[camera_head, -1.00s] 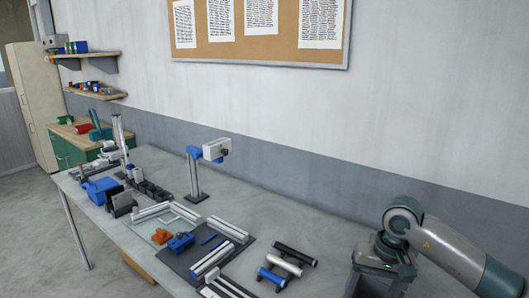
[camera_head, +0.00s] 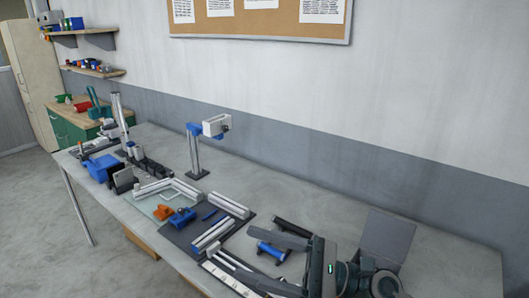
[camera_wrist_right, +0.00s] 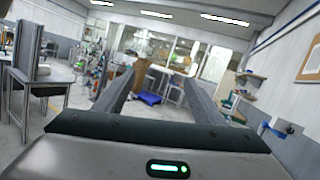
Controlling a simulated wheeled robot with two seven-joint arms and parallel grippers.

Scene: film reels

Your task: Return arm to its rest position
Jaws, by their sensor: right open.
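My right gripper (camera_head: 246,255) comes in at the lower right of the head view, its fingers pointing left over the front of the workbench (camera_head: 290,205). The fingers are spread apart. In the right wrist view the open gripper (camera_wrist_right: 160,82) has nothing between its fingers, and the room lies beyond them. A black rod (camera_head: 294,228) and a blue-ended rod (camera_head: 266,252) lie on the bench, partly hidden by the gripper. My left gripper is not in view.
Aluminium profiles on a dark mat (camera_head: 180,238), a blue clamp (camera_head: 181,219) and an orange part (camera_head: 163,212) lie left of the gripper. A stand with a camera-like head (camera_head: 216,126) rises behind. A grey panel (camera_head: 388,236) stands beside my right arm.

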